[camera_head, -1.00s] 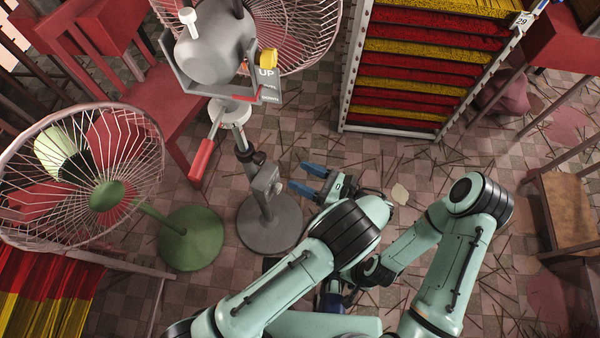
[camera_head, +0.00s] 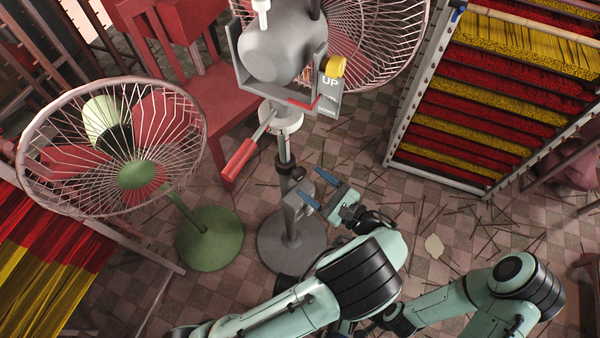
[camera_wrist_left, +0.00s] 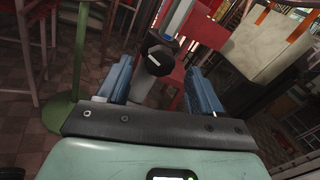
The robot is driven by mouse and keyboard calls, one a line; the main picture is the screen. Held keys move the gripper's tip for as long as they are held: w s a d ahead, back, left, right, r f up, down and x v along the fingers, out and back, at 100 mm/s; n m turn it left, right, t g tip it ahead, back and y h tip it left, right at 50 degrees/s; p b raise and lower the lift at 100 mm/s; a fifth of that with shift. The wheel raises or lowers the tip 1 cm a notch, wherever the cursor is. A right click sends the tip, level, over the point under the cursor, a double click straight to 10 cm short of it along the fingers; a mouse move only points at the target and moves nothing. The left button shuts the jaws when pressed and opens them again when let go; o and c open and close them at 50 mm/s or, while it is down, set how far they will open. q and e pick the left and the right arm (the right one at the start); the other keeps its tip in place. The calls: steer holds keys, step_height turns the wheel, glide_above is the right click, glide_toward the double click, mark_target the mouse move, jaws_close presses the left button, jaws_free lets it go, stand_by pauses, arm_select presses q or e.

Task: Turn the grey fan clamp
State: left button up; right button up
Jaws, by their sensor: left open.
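The grey fan (camera_head: 285,52) stands on a grey pole with a round grey base (camera_head: 275,245). A dark clamp (camera_head: 289,170) sits around the pole below the white collar. My left gripper (camera_head: 318,189) has its two blue fingers spread and pointing at the pole, just right of and below the clamp. In the left wrist view, a black round knob with a white mark (camera_wrist_left: 158,60) lies between the fingers, with gaps at both sides. No contact shows. My right arm is at the lower right; its gripper does not show.
A red-handled lever (camera_head: 240,158) and a label reading UP (camera_head: 330,84) hang from the grey fan. A green fan (camera_head: 137,172) stands left. A rack of red and yellow incense (camera_head: 480,90) stands right. Floor right of the pole is open, with scattered sticks.

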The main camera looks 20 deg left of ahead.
mark_target(302, 176)
arm_select(q)
steer(key=x, duration=0.5)
steer(key=shift+a, duration=0.1)
